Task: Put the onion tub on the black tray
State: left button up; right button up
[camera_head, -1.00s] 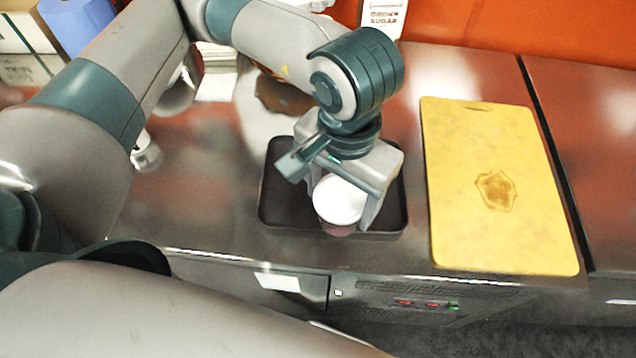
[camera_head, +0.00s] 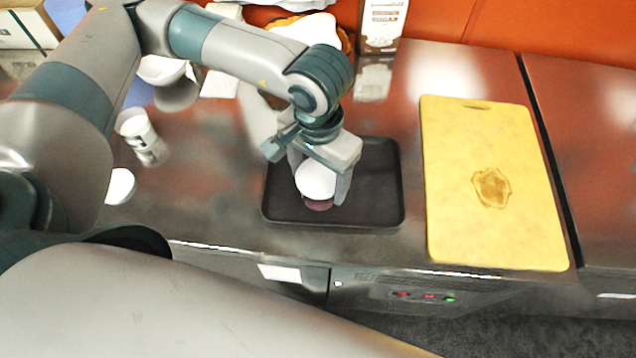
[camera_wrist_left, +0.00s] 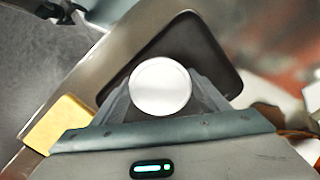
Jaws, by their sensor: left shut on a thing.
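The onion tub (camera_head: 315,180) has a round white lid and a pinkish side. My left gripper (camera_head: 322,186) is shut on it, one finger on each side. The tub is over the left part of the black tray (camera_head: 377,180); I cannot tell whether its base touches the tray. In the left wrist view the white lid (camera_wrist_left: 160,87) sits between the fingers, with the dark tray (camera_wrist_left: 205,50) behind it. My right gripper is not in view.
A yellow cutting board (camera_head: 490,150) lies right of the tray. A white cup (camera_head: 139,128), a white round item (camera_head: 120,186) and a white bowl (camera_head: 162,70) are to the left. A brown sugar carton (camera_head: 382,25) stands behind. The tray's right part is bare.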

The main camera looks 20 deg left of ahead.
pick_arm(q)
notch_tip(320, 180, down, 3)
jog(key=shift+r+p, duration=0.1)
jog(key=shift+p, duration=0.6)
jog(key=shift+f, duration=0.2)
jog(key=shift+f, duration=0.15)
jog(key=shift+b, duration=0.3)
jog(key=o, duration=1.2)
